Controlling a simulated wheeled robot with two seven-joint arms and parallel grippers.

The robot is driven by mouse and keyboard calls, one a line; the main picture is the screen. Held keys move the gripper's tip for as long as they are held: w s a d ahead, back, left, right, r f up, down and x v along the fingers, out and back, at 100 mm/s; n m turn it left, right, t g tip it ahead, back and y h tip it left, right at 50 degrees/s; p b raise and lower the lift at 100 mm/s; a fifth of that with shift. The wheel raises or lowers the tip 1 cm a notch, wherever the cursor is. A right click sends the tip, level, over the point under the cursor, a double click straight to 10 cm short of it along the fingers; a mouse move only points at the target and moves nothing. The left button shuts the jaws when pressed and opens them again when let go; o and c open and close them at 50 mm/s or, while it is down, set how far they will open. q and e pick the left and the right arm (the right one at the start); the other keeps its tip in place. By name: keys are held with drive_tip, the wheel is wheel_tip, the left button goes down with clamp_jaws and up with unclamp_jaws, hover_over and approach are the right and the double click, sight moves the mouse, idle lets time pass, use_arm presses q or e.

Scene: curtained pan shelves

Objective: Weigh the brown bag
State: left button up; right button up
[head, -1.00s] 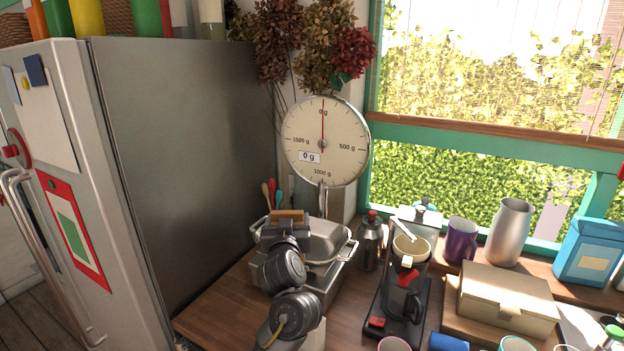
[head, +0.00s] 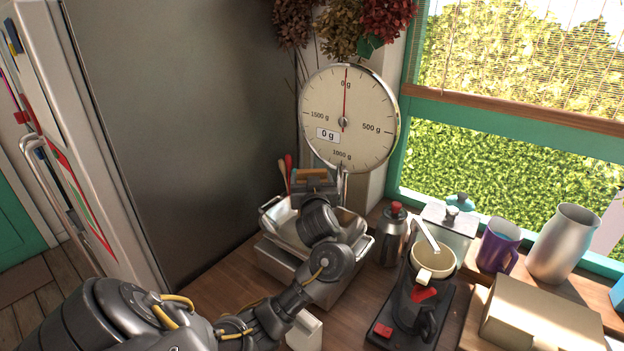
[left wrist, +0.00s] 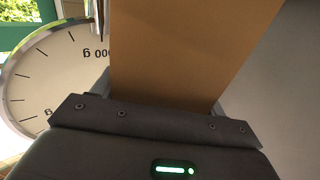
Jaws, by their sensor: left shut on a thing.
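My left gripper (head: 315,186) is shut on the brown bag (head: 311,173), of which only a narrow brown strip shows in the head view. In the left wrist view the bag (left wrist: 190,50) fills the upper middle, right in front of the gripper. The gripper is over the back left of the scale's metal pan (head: 362,238); its own body hides the bag's lower part, so I cannot tell whether the bag touches the pan. The round scale dial (head: 372,105) stands behind, its needle up at 0 g and its display reading 0 g. My right gripper is not in view.
A grey fridge (head: 185,130) stands close on the left. A red-topped flask (head: 392,238), a coffee maker with a cream cup (head: 433,258), a purple mug (head: 497,246) and a beige box (head: 540,318) crowd the counter to the right. Dried flowers hang above the dial.

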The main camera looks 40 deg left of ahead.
use_arm(q)
wheel_tip(320, 180, down, 2)
drive_tip(key=shift+w+b, duration=0.15)
drive_tip(key=shift+b, duration=0.5)
drive_tip(key=shift+f+b, duration=0.55)
drive_tip(key=shift+f, duration=0.2)
drive_tip(key=shift+f+b, duration=0.45)
drive_tip(key=shift+f, duration=0.35)
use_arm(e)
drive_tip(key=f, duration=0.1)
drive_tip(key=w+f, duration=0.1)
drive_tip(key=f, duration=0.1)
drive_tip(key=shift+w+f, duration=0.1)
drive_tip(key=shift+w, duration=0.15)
use_arm(q)
drive_tip(key=shift+r, duration=0.1)
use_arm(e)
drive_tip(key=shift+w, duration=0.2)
